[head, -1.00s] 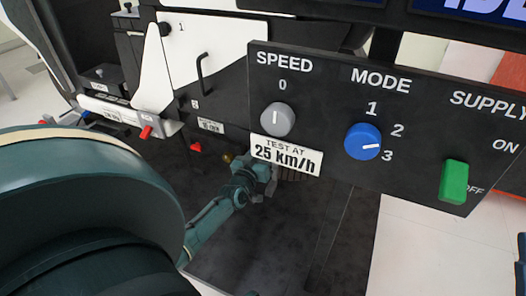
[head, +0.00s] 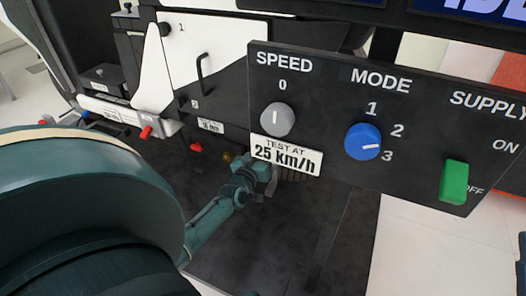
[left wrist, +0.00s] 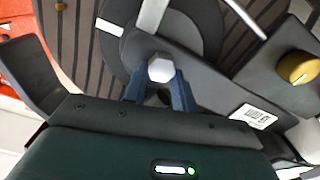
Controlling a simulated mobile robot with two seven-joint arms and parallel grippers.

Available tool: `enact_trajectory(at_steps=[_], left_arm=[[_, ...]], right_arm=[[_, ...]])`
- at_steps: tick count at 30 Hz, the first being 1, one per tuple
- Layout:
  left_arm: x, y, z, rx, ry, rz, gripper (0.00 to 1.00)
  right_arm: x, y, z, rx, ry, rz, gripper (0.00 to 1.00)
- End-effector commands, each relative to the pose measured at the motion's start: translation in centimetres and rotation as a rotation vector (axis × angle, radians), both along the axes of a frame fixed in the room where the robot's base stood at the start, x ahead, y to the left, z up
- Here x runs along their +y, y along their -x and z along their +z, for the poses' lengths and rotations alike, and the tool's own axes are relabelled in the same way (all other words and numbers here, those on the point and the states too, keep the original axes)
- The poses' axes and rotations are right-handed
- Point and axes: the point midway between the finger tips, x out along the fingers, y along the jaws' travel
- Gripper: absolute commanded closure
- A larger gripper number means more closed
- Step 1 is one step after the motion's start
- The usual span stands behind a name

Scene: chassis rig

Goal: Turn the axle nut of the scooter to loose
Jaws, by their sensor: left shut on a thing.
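The axle nut (left wrist: 161,68) shows in the left wrist view as a pale grey hexagonal head in front of a dark round wheel part (left wrist: 200,35). My left gripper (left wrist: 161,80) has its two blue-grey fingers on either side of the nut and is shut on it. In the head view my left gripper (head: 266,178) reaches in low, beside the lower left of the control panel. The nut itself is hidden there.
The control panel (head: 330,200) carries a grey speed knob (head: 278,120) at 0, a blue mode knob (head: 363,142) pointing at 3 and a green supply switch (head: 454,182). A brass knob (left wrist: 298,67) sits right of the nut. A red-tipped lever (head: 146,132) is further left.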

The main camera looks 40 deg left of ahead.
Motion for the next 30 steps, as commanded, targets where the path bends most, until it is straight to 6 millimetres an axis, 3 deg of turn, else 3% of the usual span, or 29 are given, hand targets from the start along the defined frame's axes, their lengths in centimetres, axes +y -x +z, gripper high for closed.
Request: enact_trajectory(at_steps=[11,30], left_arm=[[0.12,0.07,-0.08,-0.053,0.173,-0.001,0.96],[0.44,0.20,-0.54,-0.235,0.747,-0.001,0.96]], right_arm=[[0.02,-0.05,-0.27,0.024,0.001,0.000,0.64],[0.01,-0.08,-0.64,0.021,-0.005,-0.003,0.64]])
